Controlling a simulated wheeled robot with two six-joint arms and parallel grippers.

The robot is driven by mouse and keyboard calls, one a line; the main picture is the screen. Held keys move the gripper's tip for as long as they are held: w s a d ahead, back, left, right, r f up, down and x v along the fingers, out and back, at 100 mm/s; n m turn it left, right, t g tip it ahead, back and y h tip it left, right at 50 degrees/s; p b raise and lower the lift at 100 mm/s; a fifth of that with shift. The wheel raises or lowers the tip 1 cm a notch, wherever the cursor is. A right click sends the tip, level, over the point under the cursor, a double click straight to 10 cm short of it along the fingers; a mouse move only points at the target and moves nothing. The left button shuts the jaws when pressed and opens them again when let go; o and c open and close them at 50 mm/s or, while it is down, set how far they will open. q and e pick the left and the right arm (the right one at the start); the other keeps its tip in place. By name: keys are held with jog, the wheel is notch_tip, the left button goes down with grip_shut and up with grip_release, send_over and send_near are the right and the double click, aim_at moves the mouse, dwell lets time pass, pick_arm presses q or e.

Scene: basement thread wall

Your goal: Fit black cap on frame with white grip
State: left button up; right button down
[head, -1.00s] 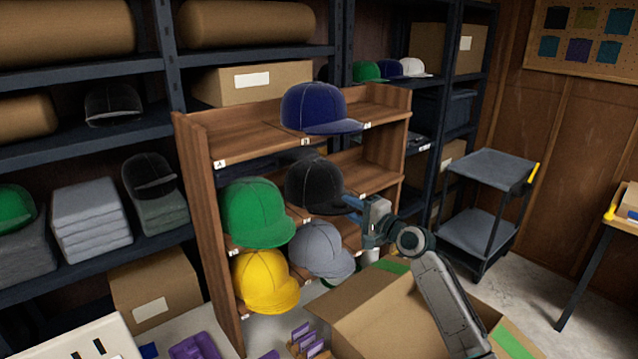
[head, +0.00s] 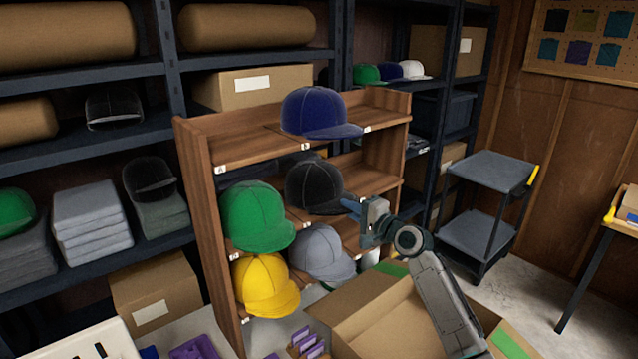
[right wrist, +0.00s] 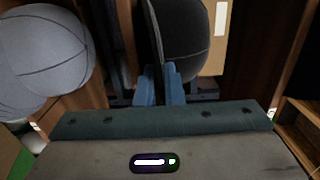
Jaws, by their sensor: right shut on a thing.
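A black cap (head: 314,186) is at the middle level of the wooden rack (head: 196,190), its brim toward the right. My right gripper (head: 350,206) is at the brim's right end. In the right wrist view the black cap (right wrist: 186,35) stands just beyond the blue fingers (right wrist: 160,88), which are shut on its brim. I cannot tell whether the cap rests on the shelf or is clear of it. I cannot make out a frame with a white grip. My left gripper is not in view.
Green (head: 257,215), grey (head: 320,252), yellow (head: 265,284) and navy (head: 318,112) caps sit close around on the rack. An open cardboard box (head: 385,325) lies below my right arm. Two more black caps are on the left shelving. A dark cart (head: 490,168) stands at right.

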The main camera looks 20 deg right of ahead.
jog(key=shift+r+p, duration=0.3)
jog(key=shift+r, duration=0.3)
jog(key=shift+s+d, duration=0.2)
jog(key=shift+s, duration=0.2)
jog(key=p+v, duration=0.2)
jog(key=v, duration=1.7)
jog(key=shift+f, duration=0.15)
